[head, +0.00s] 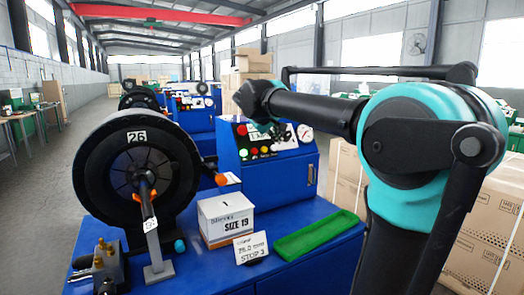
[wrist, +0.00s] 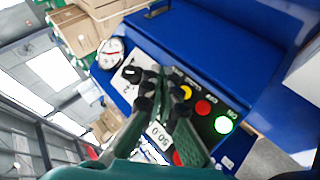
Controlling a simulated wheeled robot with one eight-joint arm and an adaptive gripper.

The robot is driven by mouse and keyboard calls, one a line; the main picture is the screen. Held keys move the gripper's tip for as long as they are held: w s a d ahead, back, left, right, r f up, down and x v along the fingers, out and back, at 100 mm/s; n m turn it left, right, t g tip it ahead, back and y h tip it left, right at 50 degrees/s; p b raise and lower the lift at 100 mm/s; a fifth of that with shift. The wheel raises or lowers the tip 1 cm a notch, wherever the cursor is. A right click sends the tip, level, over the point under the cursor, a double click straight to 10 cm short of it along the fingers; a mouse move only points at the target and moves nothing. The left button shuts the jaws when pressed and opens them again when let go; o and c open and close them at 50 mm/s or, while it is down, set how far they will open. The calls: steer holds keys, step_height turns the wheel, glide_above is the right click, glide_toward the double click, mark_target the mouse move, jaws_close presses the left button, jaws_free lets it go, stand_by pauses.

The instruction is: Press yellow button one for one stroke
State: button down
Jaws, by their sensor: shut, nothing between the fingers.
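The blue control box (head: 268,165) stands on the blue bench, and its panel carries a row of coloured buttons. In the wrist view a yellow button (wrist: 187,92) shows just right of my fingertips, beside a red button (wrist: 203,107) and a lit green button (wrist: 223,125). My gripper (wrist: 161,84) is shut and empty, its dark fingertips over the panel. I cannot tell whether the fingertips touch the panel.
A large black reel (head: 110,165) marked 26 stands left of the box. A white SIZE 19 box (head: 225,218), a STOP 3 card (head: 251,248) and a green tray (head: 315,236) sit on the bench in front. Cartons (head: 480,235) stand at right. A round gauge (wrist: 110,53) is on the panel.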

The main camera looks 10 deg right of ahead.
steer(key=w+a+f, duration=0.2)
steer(key=w+f, duration=0.3)
steer(key=w, duration=0.1)
steer(key=shift+w+a, duration=0.4)
stand_by(0.3)
stand_by(1.4)
steer(key=shift+w+a+f, duration=0.1)
steer(key=shift+w+f, duration=0.1)
steer(key=shift+w, duration=0.1)
steer(key=shift+w+a+f, duration=0.2)
steer(key=shift+w+f, duration=0.05)
steer(key=shift+w, duration=0.1)
stand_by(0.8)
stand_by(0.3)
steer(key=shift+s+d+r, duration=0.3)
steer(key=shift+s+r, duration=0.15)
steer(key=shift+s, duration=0.25)
steer(key=shift+s+d+r, duration=0.25)
steer(key=shift+s+r, duration=0.2)
steer(key=shift+s, duration=0.2)
steer(key=shift+s+d+r, duration=0.3)
steer(key=shift+s+r, duration=0.2)
steer(key=shift+s, duration=0.1)
steer(key=shift+s+d+r, duration=0.25)
steer(key=shift+s+r, duration=0.2)
steer(key=shift+s, duration=0.2)
